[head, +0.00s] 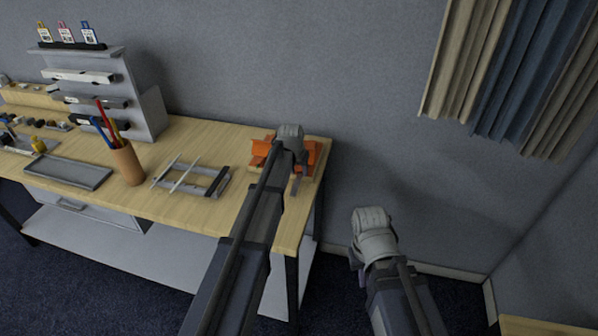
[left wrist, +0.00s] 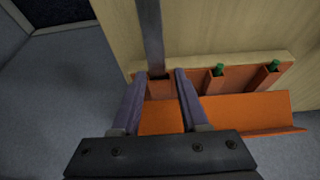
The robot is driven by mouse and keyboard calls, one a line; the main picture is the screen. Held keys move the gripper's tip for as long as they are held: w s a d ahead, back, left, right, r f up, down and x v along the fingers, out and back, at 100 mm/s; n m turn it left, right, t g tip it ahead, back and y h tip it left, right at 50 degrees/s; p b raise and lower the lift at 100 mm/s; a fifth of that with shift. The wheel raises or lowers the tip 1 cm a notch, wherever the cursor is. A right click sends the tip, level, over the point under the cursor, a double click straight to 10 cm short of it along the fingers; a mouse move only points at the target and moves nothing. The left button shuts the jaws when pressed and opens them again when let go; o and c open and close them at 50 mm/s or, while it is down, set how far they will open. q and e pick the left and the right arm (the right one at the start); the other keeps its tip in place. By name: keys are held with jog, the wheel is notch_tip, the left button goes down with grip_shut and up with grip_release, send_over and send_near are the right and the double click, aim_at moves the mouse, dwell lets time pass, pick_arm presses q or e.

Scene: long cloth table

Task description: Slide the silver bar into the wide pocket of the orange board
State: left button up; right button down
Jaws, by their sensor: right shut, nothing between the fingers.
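The orange board (left wrist: 245,112) lies at the right end of the table, and part of it shows in the head view (head: 262,150). Its pockets show in a row in the left wrist view. The silver bar (left wrist: 151,35) runs down from the top of that view, its lower end at the mouth of the left pocket (left wrist: 159,90). How deep it sits, I cannot tell. My left gripper (left wrist: 161,74) is open, its fingers on either side of the bar's end with visible gaps. My right gripper (head: 360,265) is shut and empty, off the table's right side.
Green-tipped pieces (left wrist: 217,70) stand in the other pockets. A grey rack (head: 205,180) with slim bars, a pen cup (head: 128,163) and a grey tray (head: 68,172) stand left on the table (head: 215,145). Curtains (head: 510,75) hang at the upper right.

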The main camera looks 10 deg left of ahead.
pick_arm(q)
jog(key=shift+o, duration=0.3)
jog(key=shift+w+d, duration=0.1)
jog(key=shift+d, duration=0.05)
jog(key=shift+d, duration=0.1)
jog(key=shift+r, duration=0.1)
jog(key=p+v, duration=0.7)
jog(key=shift+r, duration=0.25)
jog(key=shift+c, duration=0.3)
